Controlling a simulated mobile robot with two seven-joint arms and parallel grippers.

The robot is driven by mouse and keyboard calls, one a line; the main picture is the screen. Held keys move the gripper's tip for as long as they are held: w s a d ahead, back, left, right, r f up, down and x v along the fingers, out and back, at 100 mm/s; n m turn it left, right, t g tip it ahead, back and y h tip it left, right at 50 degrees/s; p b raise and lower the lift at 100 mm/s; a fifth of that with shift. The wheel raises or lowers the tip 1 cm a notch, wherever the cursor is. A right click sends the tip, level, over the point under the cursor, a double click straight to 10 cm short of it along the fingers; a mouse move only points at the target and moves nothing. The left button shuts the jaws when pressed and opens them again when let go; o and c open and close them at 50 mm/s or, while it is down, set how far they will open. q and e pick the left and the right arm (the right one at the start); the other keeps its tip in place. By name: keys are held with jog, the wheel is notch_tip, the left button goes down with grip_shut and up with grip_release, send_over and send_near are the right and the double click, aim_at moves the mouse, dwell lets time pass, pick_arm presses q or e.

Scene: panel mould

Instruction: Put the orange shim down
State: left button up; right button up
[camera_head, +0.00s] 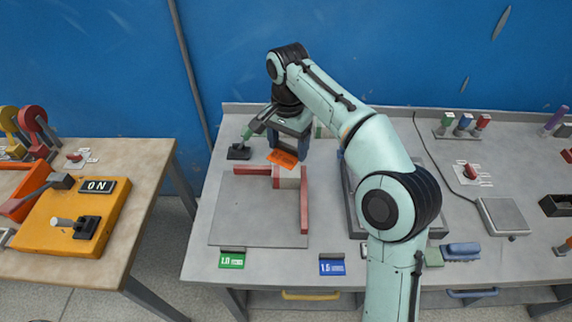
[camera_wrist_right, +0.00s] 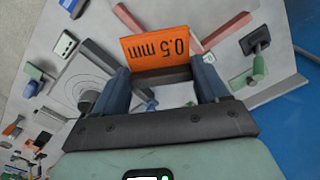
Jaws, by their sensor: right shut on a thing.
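The orange shim (camera_head: 281,159), marked 0.5 mm, is held between the fingers of my right gripper (camera_head: 291,149). In the right wrist view the shim (camera_wrist_right: 158,48) spans the gap between the two blue fingers of the gripper (camera_wrist_right: 163,78). It is over the back part of a grey plate (camera_head: 240,215), near the corner of two red bars (camera_head: 304,210). I cannot tell whether the shim touches anything below. My left gripper is not in view.
A green-handled clamp (camera_head: 240,151) stands left of the gripper. A green 1.0 card (camera_head: 232,261) and a blue 1.5 card (camera_head: 332,266) are at the front edge. A grey scale (camera_head: 503,216) stands at right. The plate's left part is bare.

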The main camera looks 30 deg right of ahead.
jog(key=w+d+r+m+p, duration=0.3)
jog(key=w+d+r, duration=0.15)
jog(key=w, duration=0.35)
jog(key=b, duration=0.1)
send_near(286, 177)
jog(key=w+d, duration=0.1)
jog(key=w+d+f, duration=0.1)
jog(key=shift+d, duration=0.3)
jog(key=f+b, duration=0.1)
jog(key=f, duration=0.4)
jog(key=shift+w, duration=0.2)
jog(key=shift+s+f, duration=0.1)
jog(key=shift+f, duration=0.1)
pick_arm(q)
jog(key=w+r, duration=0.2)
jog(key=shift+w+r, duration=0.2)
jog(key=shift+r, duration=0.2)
pick_arm(e)
jog(key=shift+f, duration=0.1)
jog(key=o, duration=1)
jog(key=shift+f, duration=0.1)
